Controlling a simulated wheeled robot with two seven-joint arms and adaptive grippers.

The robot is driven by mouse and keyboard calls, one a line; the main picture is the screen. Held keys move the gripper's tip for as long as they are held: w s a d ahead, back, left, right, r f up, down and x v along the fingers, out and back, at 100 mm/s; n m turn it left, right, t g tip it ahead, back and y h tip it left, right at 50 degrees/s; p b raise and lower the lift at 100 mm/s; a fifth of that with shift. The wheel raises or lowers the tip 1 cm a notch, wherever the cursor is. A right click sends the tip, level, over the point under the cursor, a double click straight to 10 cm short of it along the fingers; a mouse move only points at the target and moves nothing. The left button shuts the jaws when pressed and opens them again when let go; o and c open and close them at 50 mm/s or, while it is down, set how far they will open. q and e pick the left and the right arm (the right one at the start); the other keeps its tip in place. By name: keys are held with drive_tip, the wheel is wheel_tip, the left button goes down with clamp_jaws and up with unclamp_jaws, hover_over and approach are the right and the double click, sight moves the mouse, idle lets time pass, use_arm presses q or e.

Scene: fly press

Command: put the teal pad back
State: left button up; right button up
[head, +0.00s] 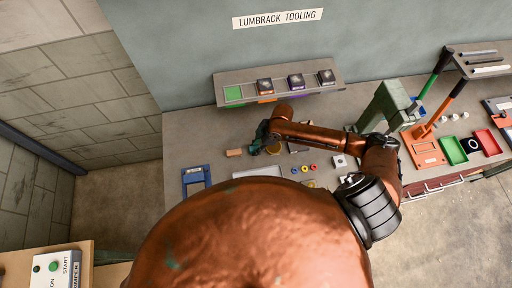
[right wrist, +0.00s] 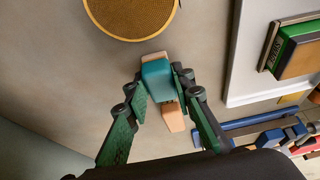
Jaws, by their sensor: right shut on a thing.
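My right gripper (head: 262,134) reaches over the bench, just left of a round gold disc. In the right wrist view its green fingers (right wrist: 160,84) are shut on the teal pad (right wrist: 156,72). A tan wooden piece (right wrist: 174,117) shows below the pad; I cannot tell whether it is joined to it. In the head view the pad is hard to tell from the gripper. The back shelf (head: 330,91) has a bare green square (head: 233,93) at its left end and three dark-topped blocks (head: 296,82) to its right. My left gripper is not in view.
The gold disc (right wrist: 130,12) lies close to the pad. A tan block (head: 234,153) and blue frame (head: 196,178) lie to the left. Small coloured rings (head: 304,169) lie in front. A green press (head: 386,105) and green and red trays (head: 453,151) stand to the right.

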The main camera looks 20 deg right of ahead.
drive_tip(key=shift+f, duration=0.1)
drive_tip(key=o, duration=1)
drive_tip(key=b+v, duration=0.1)
drive_tip(key=v, duration=1.1)
